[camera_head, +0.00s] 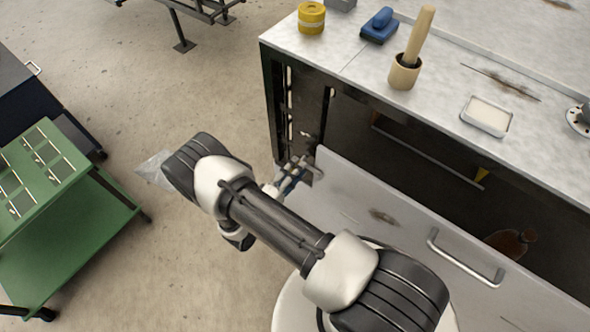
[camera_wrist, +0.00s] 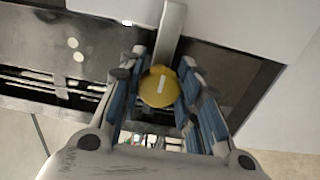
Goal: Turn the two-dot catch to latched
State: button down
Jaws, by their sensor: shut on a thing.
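The two-dot catch shows in the wrist view as a round yellow knob (camera_wrist: 158,88) with a white line on it and a grey metal bar (camera_wrist: 171,30) reaching up to the edge of a white panel. Two pale dots (camera_wrist: 76,50) mark the dark plate left of it. My gripper (camera_wrist: 157,74) has its blue-padded fingers on either side of the knob and is shut on it. In the head view my gripper (camera_head: 293,174) is at the bench's left end, by the panel's corner; the catch cannot be made out there.
The white panel (camera_head: 340,195) with a bar handle (camera_head: 465,262) slants out from the dark bench front. The bench top (camera_head: 450,75) holds a yellow roll (camera_head: 311,18), a blue brush (camera_head: 380,27) and a shallow tin (camera_head: 487,116).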

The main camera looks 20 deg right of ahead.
dwell(0.4)
jog(key=c, duration=1.2)
grip_release()
jog(key=shift+o, duration=0.2)
jog(key=v, duration=1.2)
